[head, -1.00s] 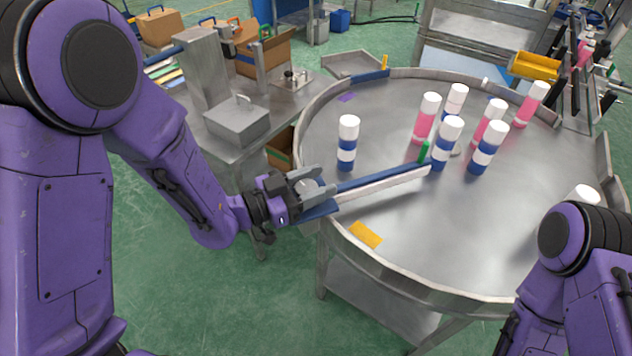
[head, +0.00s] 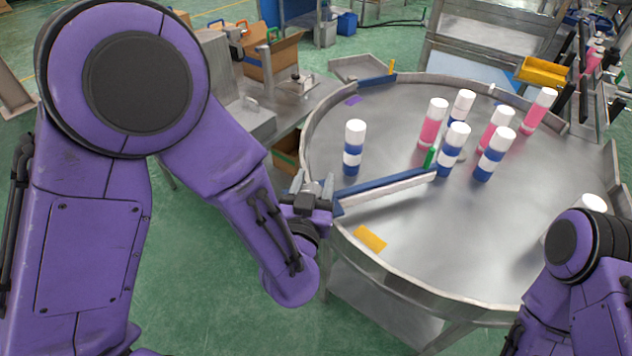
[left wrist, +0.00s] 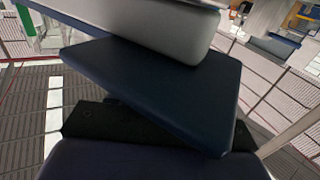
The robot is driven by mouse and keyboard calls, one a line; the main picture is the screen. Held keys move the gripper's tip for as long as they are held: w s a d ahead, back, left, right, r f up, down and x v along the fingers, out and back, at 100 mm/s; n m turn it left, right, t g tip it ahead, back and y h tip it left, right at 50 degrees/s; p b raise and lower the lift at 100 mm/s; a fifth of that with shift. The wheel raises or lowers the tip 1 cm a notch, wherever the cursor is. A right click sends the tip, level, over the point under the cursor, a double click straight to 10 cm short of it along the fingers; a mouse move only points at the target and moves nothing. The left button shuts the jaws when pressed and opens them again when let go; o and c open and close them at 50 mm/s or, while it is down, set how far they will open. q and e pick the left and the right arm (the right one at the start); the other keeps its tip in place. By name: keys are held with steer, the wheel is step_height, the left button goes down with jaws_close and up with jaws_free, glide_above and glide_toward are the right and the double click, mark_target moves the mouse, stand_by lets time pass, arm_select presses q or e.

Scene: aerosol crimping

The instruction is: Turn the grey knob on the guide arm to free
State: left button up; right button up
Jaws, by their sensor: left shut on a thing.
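The guide arm (head: 390,188) is a long blue bar with a pale side face. It reaches from the left rim of the round metal table in over its top, with a green piece (head: 429,158) at its far end. My left gripper (head: 312,187) is at the guide arm's near end, shut on the grey knob, which is mostly hidden between the fingers. The knob's exact angle cannot be read. The left wrist view shows a dark blue slab (left wrist: 165,90) and a grey part (left wrist: 150,22) close up. My right gripper is out of view; only its arm shows.
Several white-capped pink or blue bottles stand on the round table (head: 470,245); one blue bottle (head: 354,148) stands alone beyond the guide arm. A yellow tag (head: 370,238) is near the front-left rim. A bench with a cardboard box (head: 268,58) is behind on the left.

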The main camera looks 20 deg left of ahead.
arm_select(q)
steer(key=shift+a+n+g+y, duration=0.15)
steer(key=shift+n+g+y, duration=0.15)
steer(key=shift+n+y, duration=1.05)
steer(key=shift+y, duration=0.55)
steer(key=o, duration=1)
steer(key=shift+c, duration=0.2)
steer(key=shift+s, duration=0.1)
steer(key=shift+s, duration=0.25)
steer(key=b+v, duration=0.1)
steer(key=v, duration=0.9)
steer(key=shift+r, duration=0.15)
